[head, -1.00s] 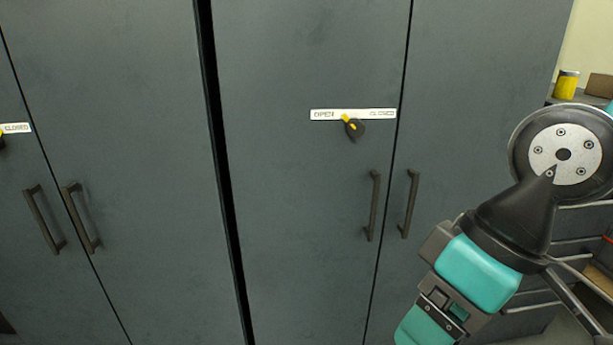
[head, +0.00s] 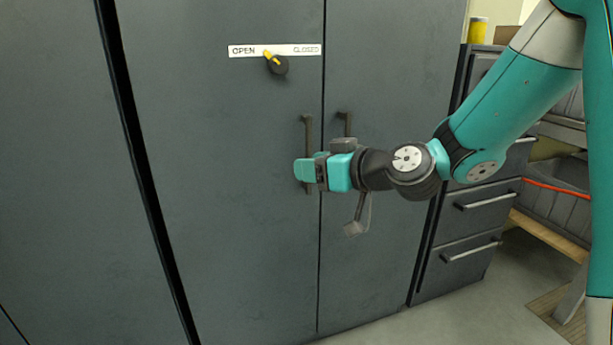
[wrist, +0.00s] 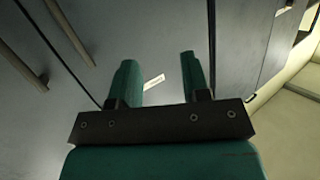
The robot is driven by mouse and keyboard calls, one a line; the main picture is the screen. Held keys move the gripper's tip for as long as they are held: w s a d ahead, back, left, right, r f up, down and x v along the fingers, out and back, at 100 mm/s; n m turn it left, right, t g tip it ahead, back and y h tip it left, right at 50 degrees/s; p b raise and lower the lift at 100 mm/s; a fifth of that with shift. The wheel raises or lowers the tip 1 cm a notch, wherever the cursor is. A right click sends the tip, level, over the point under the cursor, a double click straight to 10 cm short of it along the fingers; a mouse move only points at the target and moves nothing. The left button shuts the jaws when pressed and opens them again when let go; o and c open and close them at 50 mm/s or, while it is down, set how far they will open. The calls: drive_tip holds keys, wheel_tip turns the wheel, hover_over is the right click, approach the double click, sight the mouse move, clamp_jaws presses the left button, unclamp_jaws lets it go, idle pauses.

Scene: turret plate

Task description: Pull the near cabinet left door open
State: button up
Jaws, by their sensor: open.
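The near cabinet's left door (head: 220,200) is dark grey and stands shut, level with the right door (head: 385,75). Its vertical bar handle (head: 308,132) is beside the door seam. A black knob (head: 279,66) with a yellow pointer sits above, turned toward OPEN on the white label (head: 301,50). My gripper (head: 308,170) overlaps the handle's lower half in the head view, pointing left. In the wrist view its two green fingers (wrist: 160,75) are open. I see no handle between them there, and cannot tell whether they touch it.
The right door's handle (head: 344,122) is just right of the seam, partly hidden by my gripper. A drawer unit (head: 462,232) stands to the right, with a yellow can (head: 478,30) on top. Bare floor (head: 400,328) shows in front of the right door and drawers.

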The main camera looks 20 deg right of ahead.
sight(310, 147)
drive_tip(key=w+d+f+m+t+h+b, duration=0.3)
drive_tip(key=w+d+f+m+t+h, duration=0.15)
drive_tip(key=d, duration=0.55)
drive_tip(key=shift+n+h, duration=0.25)
drive_tip(key=shift+n, duration=0.2)
drive_tip(key=w+a+p, duration=0.1)
drive_tip(key=w+p, duration=0.2)
drive_tip(key=w, duration=0.2)
drive_tip(key=w+a+p, duration=0.1)
drive_tip(key=w+p, duration=0.2)
drive_tip(key=w, duration=0.3)
drive_tip(key=w+a+p, duration=0.1)
drive_tip(key=w+p, duration=0.2)
drive_tip(key=w, duration=0.3)
drive_tip(key=shift+w+a+p, duration=0.15)
drive_tip(key=shift+a+p, duration=0.05)
drive_tip(key=shift+p, duration=0.1)
clamp_jaws()
